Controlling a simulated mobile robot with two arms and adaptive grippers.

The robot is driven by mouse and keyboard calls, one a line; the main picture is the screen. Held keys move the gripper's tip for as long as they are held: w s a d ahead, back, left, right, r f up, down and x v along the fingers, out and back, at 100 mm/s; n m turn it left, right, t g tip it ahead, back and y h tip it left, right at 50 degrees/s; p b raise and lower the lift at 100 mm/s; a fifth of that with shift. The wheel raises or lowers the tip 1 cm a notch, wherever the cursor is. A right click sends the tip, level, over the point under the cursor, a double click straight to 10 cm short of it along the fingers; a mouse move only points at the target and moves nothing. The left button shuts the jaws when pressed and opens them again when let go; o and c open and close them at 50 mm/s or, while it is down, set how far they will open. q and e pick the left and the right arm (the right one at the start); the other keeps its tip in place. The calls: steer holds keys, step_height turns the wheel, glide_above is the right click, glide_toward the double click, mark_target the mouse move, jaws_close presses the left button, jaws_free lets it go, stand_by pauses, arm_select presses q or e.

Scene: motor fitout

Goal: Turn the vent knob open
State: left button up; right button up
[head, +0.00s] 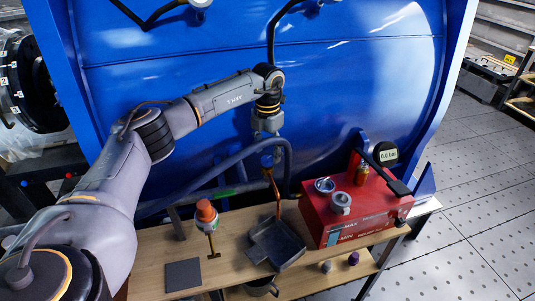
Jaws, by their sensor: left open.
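My left arm reaches in from the left, and its gripper (267,152) points down in front of the big blue tank. The gripper is open, just above the top of a copper pipe (275,190) that runs down toward a dark tray (281,246). The vent knob cannot be made out clearly; the gripper covers the area at the pipe's top, and I cannot tell whether it touches anything there. My right gripper is not in view.
A wooden bench (225,243) holds an orange-capped item (206,212) on a stand and a dark square plate (183,275). A dark hose (225,163) curves beside the gripper.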

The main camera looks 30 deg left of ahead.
mark_target(268, 158)
arm_select(q)
step_height(268, 158, up, 10)
steer(key=shift+r, duration=0.2)
stand_by(0.5)
